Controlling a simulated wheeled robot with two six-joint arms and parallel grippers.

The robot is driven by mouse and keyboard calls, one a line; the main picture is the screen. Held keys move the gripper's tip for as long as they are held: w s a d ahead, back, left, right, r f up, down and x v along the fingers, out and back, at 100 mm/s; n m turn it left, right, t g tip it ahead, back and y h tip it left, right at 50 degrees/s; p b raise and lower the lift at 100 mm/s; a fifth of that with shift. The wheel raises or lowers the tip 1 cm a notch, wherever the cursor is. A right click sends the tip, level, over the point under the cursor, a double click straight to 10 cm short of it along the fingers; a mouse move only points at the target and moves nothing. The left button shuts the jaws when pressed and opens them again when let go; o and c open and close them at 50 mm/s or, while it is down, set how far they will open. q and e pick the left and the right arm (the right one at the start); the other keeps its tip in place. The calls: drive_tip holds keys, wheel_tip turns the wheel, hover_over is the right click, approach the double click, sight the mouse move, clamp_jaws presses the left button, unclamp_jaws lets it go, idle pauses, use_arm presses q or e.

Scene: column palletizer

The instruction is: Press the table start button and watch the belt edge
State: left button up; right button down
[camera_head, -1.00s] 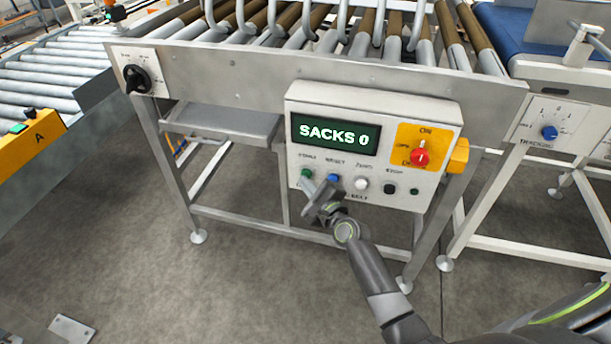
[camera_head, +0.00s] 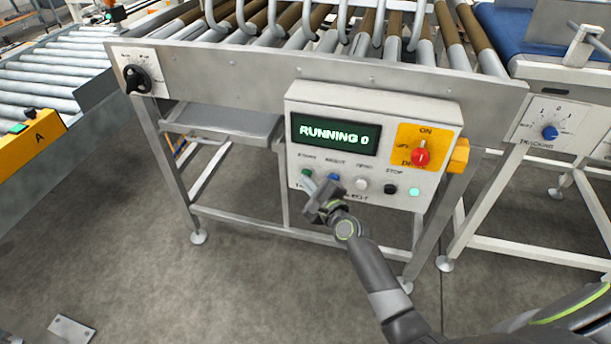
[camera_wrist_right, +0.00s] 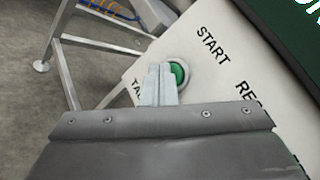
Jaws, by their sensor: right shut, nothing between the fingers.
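The white control box (camera_head: 290,108) hangs on the front of the roller table. Its display (camera_head: 335,134) reads "RUNNING 0". The green start button (camera_head: 307,173) sits at the lower left of the box; in the right wrist view the green button (camera_wrist_right: 179,72) shows under the word START. My right gripper (camera_head: 312,186) is shut and empty, its fingertips at the button; whether they touch it I cannot tell. A small lamp (camera_head: 414,191) at the box's lower right glows green-cyan. The belt (camera_head: 520,35) is blue, at the upper right. My left gripper is not in view.
Blue, white and black buttons sit right of the start button, the black stop button (camera_head: 390,189) among them. A red switch (camera_head: 420,157) is on a yellow plate. A tracking knob (camera_head: 549,132) is at right. A roller conveyor (camera_head: 50,75) is at left.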

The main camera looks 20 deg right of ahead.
drive_tip(key=shift+s+a, duration=0.5)
drive_tip(key=shift+s, duration=0.2)
drive_tip(key=shift+s+a+p, duration=0.3)
drive_tip(key=shift+s+a, duration=0.4)
drive_tip(key=shift+s, duration=0.35)
drive_tip(key=shift+s+a+p, duration=0.25)
drive_tip(key=shift+s+a, duration=0.45)
drive_tip(key=shift+s, duration=0.35)
drive_tip(key=s+d+f+n+g+h+p, duration=0.1)
drive_tip(key=s+d+f+n+g+p, duration=0.2)
drive_tip(key=s+f, duration=0.45)
drive_tip(key=s+d+f+n+g+h, duration=0.1)
drive_tip(key=s+d+f+n+g, duration=0.3)
drive_tip(key=f, duration=0.7)
drive_tip(key=s+f+n+g+h+p, duration=0.1)
drive_tip(key=s+f+n+g+p, duration=0.1)
drive_tip(key=s+f+n, duration=0.5)
drive_tip(key=s+d+f+n+g+p, duration=0.1)
drive_tip(key=s+d+f+n+g, duration=0.1)
drive_tip(key=s, duration=0.8)
drive_tip(key=s+d+f+n+g+h+p, duration=0.1)
drive_tip(key=s+f+n, duration=0.3)
drive_tip(key=s, duration=0.6)
drive_tip(key=s+d+f+n+g+p, duration=0.1)
drive_tip(key=s+d+f+n+g, duration=0.2)
drive_tip(key=s, duration=0.8)
drive_tip(key=shift+d+f+g+h, duration=0.2)
drive_tip(key=shift+f+g+h, duration=0.1)
drive_tip(key=shift+f, duration=0.55)
